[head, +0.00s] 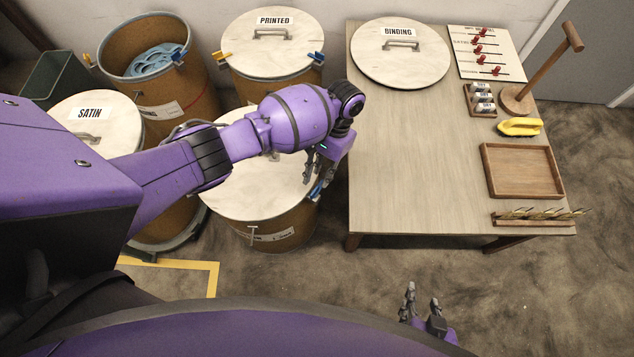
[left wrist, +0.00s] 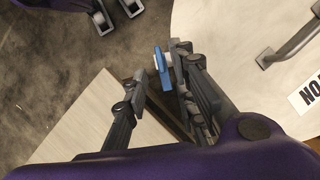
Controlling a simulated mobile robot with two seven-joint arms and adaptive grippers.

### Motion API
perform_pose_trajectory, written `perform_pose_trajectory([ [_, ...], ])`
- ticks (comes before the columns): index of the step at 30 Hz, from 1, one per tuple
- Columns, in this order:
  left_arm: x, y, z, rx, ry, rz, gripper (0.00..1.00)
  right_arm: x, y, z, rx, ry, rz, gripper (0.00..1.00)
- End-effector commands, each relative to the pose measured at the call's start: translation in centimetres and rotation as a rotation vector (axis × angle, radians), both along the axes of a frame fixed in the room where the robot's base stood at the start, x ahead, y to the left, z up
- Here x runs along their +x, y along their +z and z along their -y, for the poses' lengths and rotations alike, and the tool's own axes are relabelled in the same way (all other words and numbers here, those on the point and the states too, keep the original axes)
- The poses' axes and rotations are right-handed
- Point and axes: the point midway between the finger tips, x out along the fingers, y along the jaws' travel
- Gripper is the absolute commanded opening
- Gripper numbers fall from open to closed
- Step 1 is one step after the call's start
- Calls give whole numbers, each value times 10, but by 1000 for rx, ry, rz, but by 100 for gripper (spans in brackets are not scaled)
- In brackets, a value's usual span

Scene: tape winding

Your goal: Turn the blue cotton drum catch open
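The cotton drum (head: 272,231) stands left of the table, its pale lid (head: 245,197) on and partly hidden under my left arm. In the left wrist view the lid (left wrist: 215,60) shows a label ending in "ON". The blue catch (head: 316,190) is on the drum's right side, by the table. My left gripper (head: 316,170) is open just above it. In the left wrist view the blue catch (left wrist: 162,69) lies between the open fingers (left wrist: 157,70), nearer the right one; contact cannot be told. My right gripper (head: 422,303) is open and empty over the floor.
The table (head: 420,190) edge is close to the right of the catch. Satin drum lid (head: 112,125), printed drum lid (head: 268,55) and an open drum (head: 185,105) surround the cotton drum.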

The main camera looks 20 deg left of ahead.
Motion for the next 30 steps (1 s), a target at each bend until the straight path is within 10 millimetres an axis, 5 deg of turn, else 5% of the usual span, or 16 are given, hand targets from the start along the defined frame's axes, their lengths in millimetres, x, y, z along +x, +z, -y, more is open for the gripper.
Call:
perform_pose_trajectory([
  [6, 17, 42, 6, -1, -2, 4, 25, 0, 0, 0, 1, -1, 0, 40],
  [12, 25, 61, 8, -1, -1, 2, 25, 0, 0, 0, 1, -1, 0, 40],
  [30, 27, 65, 9, -1, -2, 3, 25, 0, 0, 0, 1, -2, 0, 40],
])
